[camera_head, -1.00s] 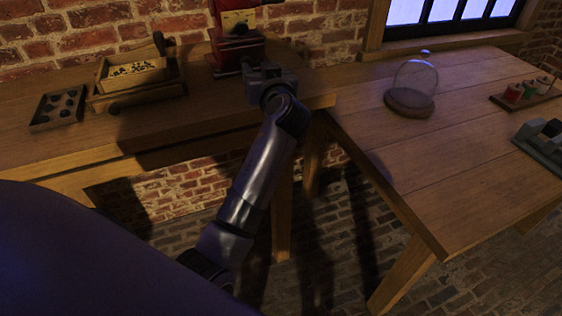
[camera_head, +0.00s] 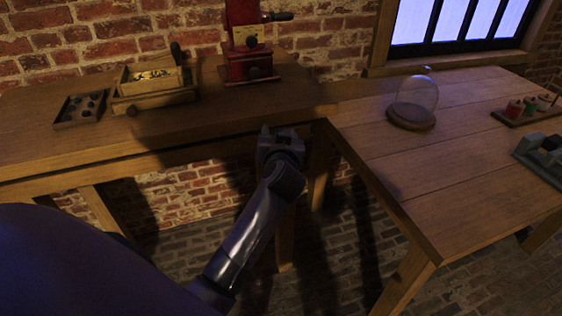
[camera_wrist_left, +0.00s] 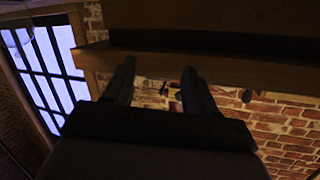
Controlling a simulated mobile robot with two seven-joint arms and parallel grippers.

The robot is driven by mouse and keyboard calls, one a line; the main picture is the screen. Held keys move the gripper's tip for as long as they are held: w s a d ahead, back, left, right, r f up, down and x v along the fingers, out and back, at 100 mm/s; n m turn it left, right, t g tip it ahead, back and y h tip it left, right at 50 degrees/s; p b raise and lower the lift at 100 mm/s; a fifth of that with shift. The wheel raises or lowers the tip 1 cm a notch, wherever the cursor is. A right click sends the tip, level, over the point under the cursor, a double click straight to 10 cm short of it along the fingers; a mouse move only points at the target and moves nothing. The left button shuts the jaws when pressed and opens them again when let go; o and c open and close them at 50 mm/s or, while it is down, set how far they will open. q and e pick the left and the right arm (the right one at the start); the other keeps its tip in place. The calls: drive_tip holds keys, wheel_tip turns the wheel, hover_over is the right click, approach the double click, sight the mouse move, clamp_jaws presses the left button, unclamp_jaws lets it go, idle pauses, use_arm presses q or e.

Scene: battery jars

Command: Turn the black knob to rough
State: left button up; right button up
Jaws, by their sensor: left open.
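A red machine (camera_head: 247,40) stands at the back of the left bench against the brick wall. It has a pale plate (camera_head: 252,35) on its front, and a dark round knob (camera_head: 254,72) low on its front face. The knob's setting is too small to read. My left gripper (camera_head: 281,136) is at the front edge of the bench, below and in front of the machine, apart from it. In the left wrist view its two fingers (camera_wrist_left: 158,70) are spread with nothing between them, facing the bench's underside and the wall. My right gripper is not in view.
A wooden box (camera_head: 152,92) and a dark tray (camera_head: 80,110) with round pieces sit left of the machine. The right table (camera_head: 440,165) holds a glass dome (camera_head: 417,93), a rack of small spools (camera_head: 520,110) and a grey device (camera_head: 545,150). Bench space before the machine is clear.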

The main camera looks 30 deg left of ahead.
use_arm(q)
drive_tip(key=shift+m+h, duration=0.8)
drive_tip(key=shift+h, duration=0.1)
drive_tip(key=f, duration=0.1)
drive_tip(key=s+d+f, duration=0.1)
drive_tip(key=f, duration=0.1)
drive_tip(key=s+f, duration=0.1)
drive_tip(key=shift+s+d+f, duration=0.2)
drive_tip(key=shift+d+f, duration=0.15)
drive_tip(key=shift+d, duration=0.05)
drive_tip(key=s+d+f+m+h+p, duration=0.1)
drive_tip(key=s+d+f+h, duration=0.2)
drive_tip(key=s, duration=0.5)
drive_tip(key=s+d+f+m+g+h+p, duration=0.1)
drive_tip(key=s+d+f+m+h+p, duration=0.1)
drive_tip(key=s+f, duration=0.4)
drive_tip(key=s+d+f+m+g+h+p, duration=0.1)
drive_tip(key=s+d+f+h, duration=0.3)
drive_tip(key=s, duration=0.7)
drive_tip(key=shift+s+d+f+m+p, duration=0.2)
drive_tip(key=shift+d+f+m+p, duration=0.1)
drive_tip(key=shift+d+m+p, duration=0.3)
drive_tip(key=shift+a, duration=0.1)
